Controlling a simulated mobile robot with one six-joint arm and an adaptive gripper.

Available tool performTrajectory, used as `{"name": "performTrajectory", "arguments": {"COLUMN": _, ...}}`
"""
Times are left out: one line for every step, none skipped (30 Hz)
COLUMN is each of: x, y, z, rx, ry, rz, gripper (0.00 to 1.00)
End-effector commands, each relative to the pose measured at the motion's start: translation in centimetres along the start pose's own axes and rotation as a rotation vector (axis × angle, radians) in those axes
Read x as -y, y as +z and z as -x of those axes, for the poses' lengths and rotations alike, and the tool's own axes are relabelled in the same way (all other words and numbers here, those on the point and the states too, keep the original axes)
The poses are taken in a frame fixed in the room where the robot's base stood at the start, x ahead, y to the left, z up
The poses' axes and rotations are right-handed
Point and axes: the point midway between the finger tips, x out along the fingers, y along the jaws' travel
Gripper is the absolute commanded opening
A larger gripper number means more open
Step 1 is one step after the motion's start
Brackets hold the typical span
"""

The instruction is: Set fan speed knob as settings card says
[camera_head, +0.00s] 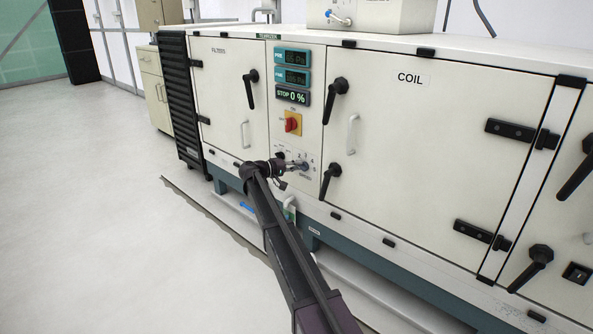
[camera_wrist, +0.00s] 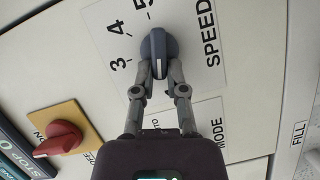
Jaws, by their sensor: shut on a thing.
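The fan speed knob (camera_wrist: 158,42) is grey-blue with a raised ridge. It sits on a white plate (camera_wrist: 195,78) marked SPEED, with 3, 4 and 5 showing beside it. My gripper (camera_wrist: 160,70) has its two fingers on either side of the knob and is shut on it. Which number the knob points at I cannot tell. In the head view, my gripper (camera_head: 291,166) reaches the lower part of the control panel. The settings card cannot be made out for sure.
A red rotary switch on a yellow plate (camera_head: 292,123) sits above; it also shows in the wrist view (camera_wrist: 62,138). The display (camera_head: 292,96) reads STOP 0 %. Black door handles (camera_head: 336,100) stick out nearby. The floor at left is clear.

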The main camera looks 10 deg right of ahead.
Motion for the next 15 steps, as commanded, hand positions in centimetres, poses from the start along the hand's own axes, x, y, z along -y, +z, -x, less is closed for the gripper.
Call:
{"name": "performTrajectory", "arguments": {"x": 0.24, "y": -0.05, "z": -0.83, "rx": 0.004, "ry": 0.015, "rz": 0.026, "gripper": 0.0}}
{"name": "performTrajectory", "arguments": {"x": 0.25, "y": -0.05, "z": -0.83, "rx": 0.004, "ry": 0.02, "rz": 0.042, "gripper": 0.0}}
{"name": "performTrajectory", "arguments": {"x": 0.26, "y": -0.05, "z": -0.83, "rx": 0.004, "ry": 0.028, "rz": 0.06, "gripper": 0.0}}
{"name": "performTrajectory", "arguments": {"x": 0.25, "y": -0.04, "z": -0.83, "rx": 0.004, "ry": 0.033, "rz": 0.073, "gripper": 0.0}}
{"name": "performTrajectory", "arguments": {"x": 0.24, "y": -0.05, "z": -0.82, "rx": 0.004, "ry": 0.038, "rz": 0.084, "gripper": 0.0}}
{"name": "performTrajectory", "arguments": {"x": 0.22, "y": -0.05, "z": -0.82, "rx": 0.004, "ry": 0.043, "rz": 0.097, "gripper": 0.0}}
{"name": "performTrajectory", "arguments": {"x": 0.22, "y": -0.05, "z": -0.82, "rx": 0.003, "ry": 0.047, "rz": 0.105, "gripper": 0.0}}
{"name": "performTrajectory", "arguments": {"x": 0.21, "y": -0.06, "z": -0.82, "rx": 0.003, "ry": 0.049, "rz": 0.112, "gripper": 0.0}}
{"name": "performTrajectory", "arguments": {"x": 0.2, "y": -0.05, "z": -0.81, "rx": 0.003, "ry": 0.052, "rz": 0.121, "gripper": 0.0}}
{"name": "performTrajectory", "arguments": {"x": 0.19, "y": -0.06, "z": -0.82, "rx": 0.003, "ry": 0.054, "rz": 0.126, "gripper": 0.0}}
{"name": "performTrajectory", "arguments": {"x": 0.18, "y": -0.07, "z": -0.81, "rx": 0.003, "ry": 0.056, "rz": 0.129, "gripper": 0.0}}
{"name": "performTrajectory", "arguments": {"x": 0.16, "y": -0.07, "z": -0.81, "rx": 0.003, "ry": 0.057, "rz": 0.133, "gripper": 0.0}}
{"name": "performTrajectory", "arguments": {"x": 0.15, "y": -0.07, "z": -0.81, "rx": 0.003, "ry": 0.058, "rz": 0.135, "gripper": 0.0}}
{"name": "performTrajectory", "arguments": {"x": 0.14, "y": -0.07, "z": -0.81, "rx": 0.003, "ry": 0.059, "rz": 0.136, "gripper": 0.0}}
{"name": "performTrajectory", "arguments": {"x": 0.12, "y": -0.08, "z": -0.81, "rx": 0.003, "ry": 0.059, "rz": 0.137, "gripper": 0.0}}
